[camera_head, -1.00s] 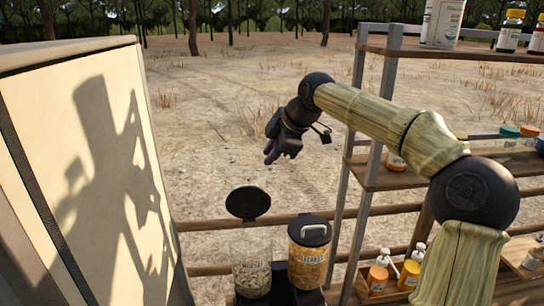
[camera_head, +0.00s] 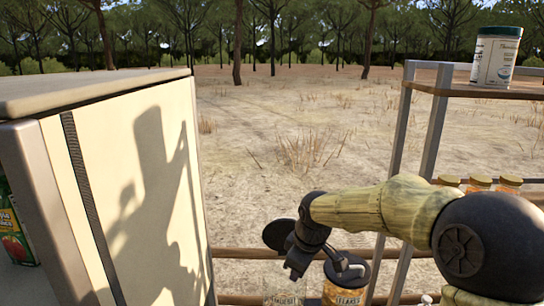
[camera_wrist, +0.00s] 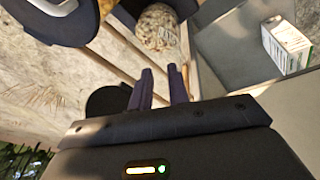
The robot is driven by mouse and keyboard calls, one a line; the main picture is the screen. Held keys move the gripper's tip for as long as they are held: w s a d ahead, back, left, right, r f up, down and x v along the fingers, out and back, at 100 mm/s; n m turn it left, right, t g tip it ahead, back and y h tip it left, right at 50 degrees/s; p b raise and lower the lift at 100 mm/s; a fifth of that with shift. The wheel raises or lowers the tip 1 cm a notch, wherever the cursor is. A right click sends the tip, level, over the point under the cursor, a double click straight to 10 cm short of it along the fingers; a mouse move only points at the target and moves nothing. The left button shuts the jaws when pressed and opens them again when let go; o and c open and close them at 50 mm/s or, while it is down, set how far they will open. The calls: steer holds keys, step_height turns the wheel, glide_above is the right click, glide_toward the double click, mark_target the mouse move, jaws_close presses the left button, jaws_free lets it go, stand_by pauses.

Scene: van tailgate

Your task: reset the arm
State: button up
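My gripper (camera_wrist: 161,72) points down in the wrist view, with its two dark fingers a little apart and nothing between them. In the head view my gripper (camera_head: 296,268) is dark and sits low in the picture, in front of the jars, so its fingers are hard to make out. My arm reaches in from the right, bent at a large black joint. A clear jar of muesli (camera_wrist: 157,28) stands beyond the fingertips. Its round black lid (camera_head: 278,235) stands open beside my wrist. A jar of flakes (camera_head: 343,294) with a closed, handled black lid stands right of it.
A cream cabinet or door panel (camera_head: 135,190) fills the left. A carton (camera_wrist: 287,45) stands on a grey surface in the wrist view. Open ground lies behind.

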steer(key=s+d+f+m+h, duration=0.1)
steer(key=s+d+f+m, duration=0.25)
steer(key=s, duration=0.25)
steer(key=s+d+f+m, duration=0.2)
steer(key=s+m, duration=0.2)
steer(key=s, duration=0.2)
steer(key=s+d+f+m+h, duration=0.1)
steer(key=s+d+f+m, duration=0.25)
steer(key=s, duration=0.25)
step_height(320, 180, down, 7)
steer(key=b, duration=0.7)
steer(key=shift+w+m, duration=0.15)
steer(key=shift+m, duration=0.25)
steer(key=shift+a+r, duration=0.1)
steer(key=shift+a, duration=0.05)
